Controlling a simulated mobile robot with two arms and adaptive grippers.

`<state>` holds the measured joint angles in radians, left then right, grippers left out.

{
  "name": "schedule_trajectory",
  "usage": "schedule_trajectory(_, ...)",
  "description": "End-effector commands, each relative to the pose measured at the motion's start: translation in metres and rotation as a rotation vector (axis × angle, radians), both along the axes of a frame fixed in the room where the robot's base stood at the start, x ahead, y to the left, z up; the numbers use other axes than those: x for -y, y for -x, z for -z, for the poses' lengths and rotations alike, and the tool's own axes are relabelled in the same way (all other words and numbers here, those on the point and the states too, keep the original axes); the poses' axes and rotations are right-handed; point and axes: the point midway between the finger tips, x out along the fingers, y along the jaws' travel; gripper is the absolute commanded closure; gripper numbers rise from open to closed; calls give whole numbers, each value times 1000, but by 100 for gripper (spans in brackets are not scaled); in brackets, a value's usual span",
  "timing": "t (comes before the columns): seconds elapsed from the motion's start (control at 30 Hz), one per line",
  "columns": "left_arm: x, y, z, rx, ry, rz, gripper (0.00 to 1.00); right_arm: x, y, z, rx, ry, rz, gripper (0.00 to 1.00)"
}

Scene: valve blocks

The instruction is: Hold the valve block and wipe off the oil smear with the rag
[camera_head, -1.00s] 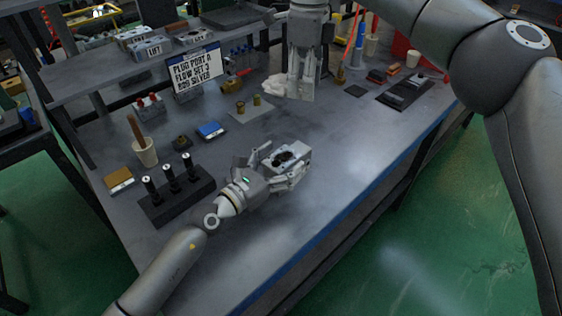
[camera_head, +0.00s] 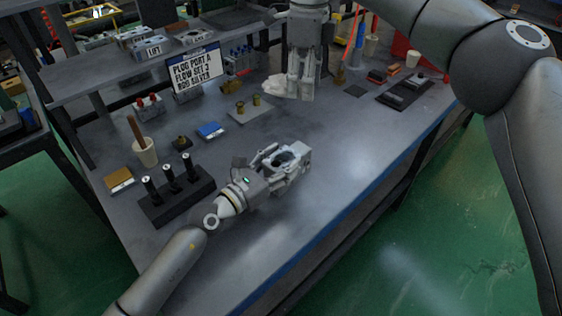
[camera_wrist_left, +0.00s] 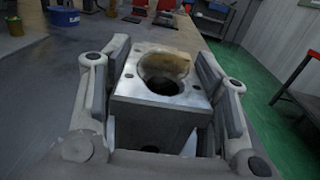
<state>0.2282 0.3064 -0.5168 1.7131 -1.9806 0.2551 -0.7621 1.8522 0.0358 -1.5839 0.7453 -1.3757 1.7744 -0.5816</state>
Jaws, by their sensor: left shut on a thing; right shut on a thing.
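The grey metal valve block (camera_head: 288,154) is between the fingers of my left gripper (camera_head: 285,165), just over the front middle of the bench. In the left wrist view the block (camera_wrist_left: 150,97) sits between both fingers, its top face and bore showing. A yellow-brown oil smear (camera_wrist_left: 166,64) lies around the bore's far side. The white rag (camera_head: 277,88) is bunched at the fingertips of my right gripper (camera_head: 299,92), which points down at the back of the bench and is shut on it. Part of the rag is hidden by the fingers.
A black rack with several black-handled tools (camera_head: 177,193), a blue box (camera_head: 210,131) and a white cup (camera_head: 143,150) stand left of my left gripper. A lettered sign (camera_head: 195,72) stands behind. The bench's right front is clear.

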Motion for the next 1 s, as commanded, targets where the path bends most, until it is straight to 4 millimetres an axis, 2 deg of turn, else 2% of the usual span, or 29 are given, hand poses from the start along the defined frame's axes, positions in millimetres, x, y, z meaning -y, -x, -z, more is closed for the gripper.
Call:
schedule_trajectory(0.27,-1,0,0,-1,1,-1,100,0,0,1,-1,1,-6,73)
schedule_trajectory(0.43,-1,0,0,-1,1,-1,100,0,-3,11,-11,4,-105,73)
schedule_trajectory(0.8,-1,0,0,-1,1,-1,100,4,-18,61,-54,14,-649,73)
schedule_trajectory(1.0,-1,0,0,-1,1,-1,100,7,-23,80,-70,15,-901,73)
